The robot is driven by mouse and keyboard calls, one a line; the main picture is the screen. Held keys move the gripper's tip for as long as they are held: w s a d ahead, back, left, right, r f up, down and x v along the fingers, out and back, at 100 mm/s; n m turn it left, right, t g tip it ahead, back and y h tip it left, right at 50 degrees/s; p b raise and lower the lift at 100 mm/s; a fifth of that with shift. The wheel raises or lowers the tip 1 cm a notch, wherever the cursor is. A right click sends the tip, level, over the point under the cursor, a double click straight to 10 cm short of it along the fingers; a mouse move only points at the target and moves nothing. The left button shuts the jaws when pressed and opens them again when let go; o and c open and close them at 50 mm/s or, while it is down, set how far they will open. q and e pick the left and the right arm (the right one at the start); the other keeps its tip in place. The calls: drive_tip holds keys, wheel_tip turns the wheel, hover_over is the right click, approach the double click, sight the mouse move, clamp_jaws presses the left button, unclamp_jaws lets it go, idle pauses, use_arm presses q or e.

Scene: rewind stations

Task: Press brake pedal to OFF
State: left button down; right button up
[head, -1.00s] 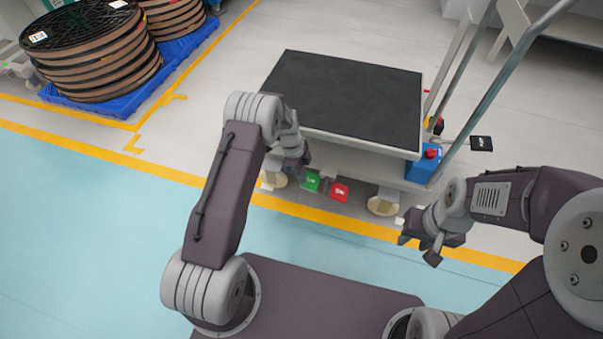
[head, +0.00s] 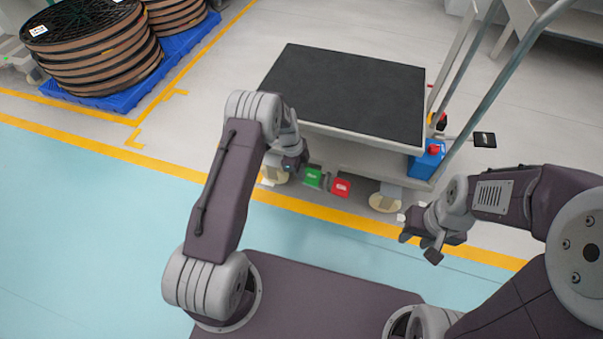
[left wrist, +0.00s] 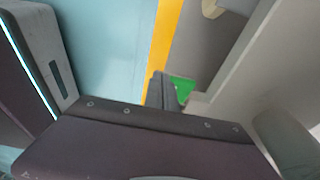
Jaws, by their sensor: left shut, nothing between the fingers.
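A cart (head: 345,95) with a dark top stands ahead of me. Low on its near side are a green pedal (head: 312,178) and a red pedal (head: 340,187), side by side. My left gripper (head: 294,164) is shut and empty, just left of and above the green pedal in the head view. In the left wrist view, the shut fingers (left wrist: 163,92) show beside the green pedal (left wrist: 182,90), partly covering it; I cannot tell whether they touch. The red pedal is not visible there. My right gripper (head: 420,246) is open and empty, right of the pedals.
The cart has casters (head: 385,199) below and a metal handle (head: 490,90) at right. A blue box with a red button (head: 427,158) sits at its right end. Cable reels (head: 95,50) stand on a blue pallet (head: 135,95) at far left. The floor at left is clear.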

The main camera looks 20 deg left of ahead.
use_arm(q)
drive_tip(key=shift+a+f, duration=0.3)
drive_tip(key=shift+f, duration=0.35)
drive_tip(key=shift+a+f, duration=0.3)
drive_tip(key=shift+f, duration=0.4)
drive_tip(key=shift+a+f, duration=0.3)
drive_tip(key=shift+f, duration=0.35)
use_arm(e)
drive_tip(key=shift+f, duration=0.15)
use_arm(q)
drive_tip(key=shift+f, duration=0.1)
